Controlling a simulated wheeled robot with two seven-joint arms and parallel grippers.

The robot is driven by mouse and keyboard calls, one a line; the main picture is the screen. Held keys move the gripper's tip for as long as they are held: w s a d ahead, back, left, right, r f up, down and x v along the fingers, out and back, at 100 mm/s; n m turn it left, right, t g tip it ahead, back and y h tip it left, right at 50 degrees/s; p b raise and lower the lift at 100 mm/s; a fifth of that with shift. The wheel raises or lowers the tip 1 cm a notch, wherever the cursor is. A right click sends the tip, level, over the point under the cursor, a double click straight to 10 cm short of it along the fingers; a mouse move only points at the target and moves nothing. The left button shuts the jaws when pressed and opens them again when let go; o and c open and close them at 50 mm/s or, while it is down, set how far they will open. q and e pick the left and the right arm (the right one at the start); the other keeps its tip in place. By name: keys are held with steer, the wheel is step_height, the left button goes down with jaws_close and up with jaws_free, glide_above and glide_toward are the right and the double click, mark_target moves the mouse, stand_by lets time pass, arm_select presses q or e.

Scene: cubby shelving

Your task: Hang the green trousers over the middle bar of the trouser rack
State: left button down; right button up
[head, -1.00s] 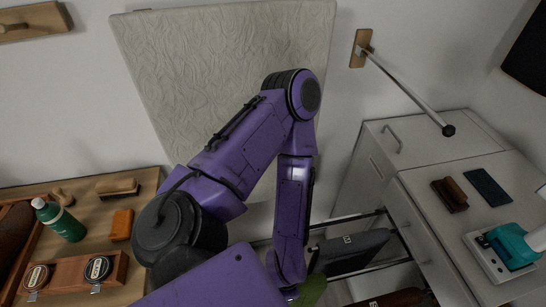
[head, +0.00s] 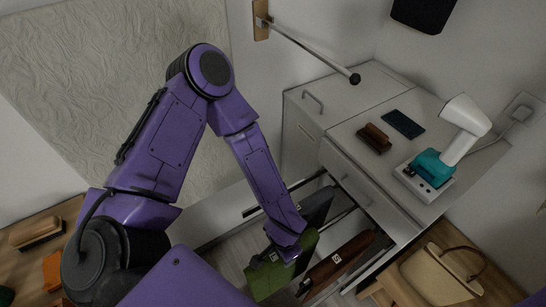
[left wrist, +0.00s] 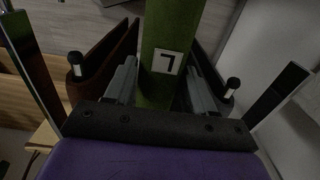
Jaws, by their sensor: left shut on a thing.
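My left gripper (head: 287,245) is shut on the green trousers (head: 270,280), and its two grey fingers also show in the left wrist view (left wrist: 160,88). The trousers (left wrist: 172,35) run between the fingers, with a white label facing the camera. In the head view they lie between dark grey trousers (head: 316,207) and brown trousers (head: 342,262) on the pulled-out trouser rack (head: 265,204). Two white-tipped bar ends show in the left wrist view, at the brown (left wrist: 108,48) and dark grey trousers. The middle bar is hidden; I cannot tell whether the green trousers touch it. My right gripper is out of view.
A wall rod (head: 310,52) projects above. A beige bag (head: 440,275) sits at lower right.

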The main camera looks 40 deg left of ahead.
mark_target(325, 227)
arm_select(q)
steer(key=w+d+b, duration=0.1)
steer(key=w, duration=0.3)
steer(key=w+d+b, duration=0.1)
steer(key=w+d, duration=0.1)
steer(key=w, duration=0.2)
steer(key=w+d+b, duration=0.1)
steer(key=w+d, duration=0.1)
steer(key=w, duration=0.2)
steer(key=shift+w+f, duration=0.1)
steer(key=shift+f, duration=0.05)
steer(key=shift+w+d+b, duration=0.25)
steer(key=shift+w+b, duration=0.2)
steer(key=shift+w, duration=0.15)
steer(key=shift+w+d+b, duration=0.2)
steer(key=shift+w+b, duration=0.25)
steer(key=shift+w, duration=0.15)
steer(key=shift+f, duration=0.35)
steer(key=shift+c, duration=1.5)
jaws_free()
steer(key=shift+s, duration=0.1)
step_height(325, 227, up, 10)
steer(key=shift+r, duration=0.25)
